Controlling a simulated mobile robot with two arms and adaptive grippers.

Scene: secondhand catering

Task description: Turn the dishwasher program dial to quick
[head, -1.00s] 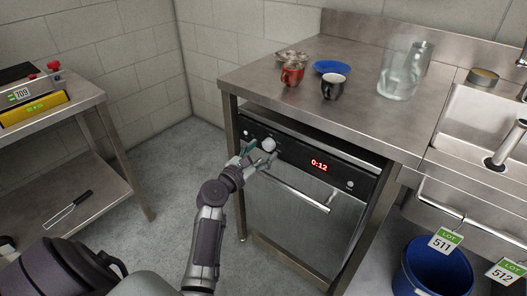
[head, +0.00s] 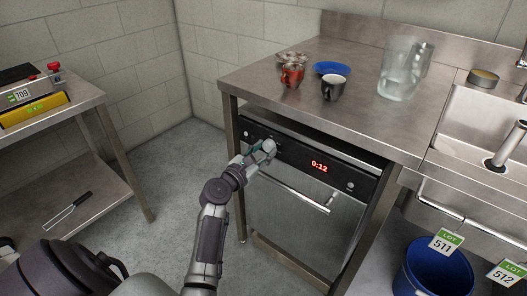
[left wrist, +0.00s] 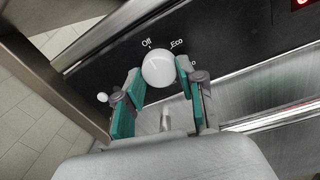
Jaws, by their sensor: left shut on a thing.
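The dishwasher (head: 305,212) stands under the steel counter with its door closed. Its black control panel (head: 295,152) has a red display (head: 319,167) reading 0:12. The round white program dial (left wrist: 158,68) is on the panel's left part; it also shows in the head view (head: 270,146). In the left wrist view the labels "Off" and "Eco" stand above it, and another label is mostly hidden by a finger. I cannot make out a pointer mark. My left gripper (head: 264,153) is shut on the dial, one teal-padded finger on each side. My right gripper is not in view.
On the counter (head: 270,100) stand a red mug (head: 292,75), a dark mug (head: 333,87), a blue plate (head: 332,68) and a glass jug (head: 400,75). The door handle (head: 297,190) runs below the panel. A blue bucket (head: 435,275) stands at the lower right.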

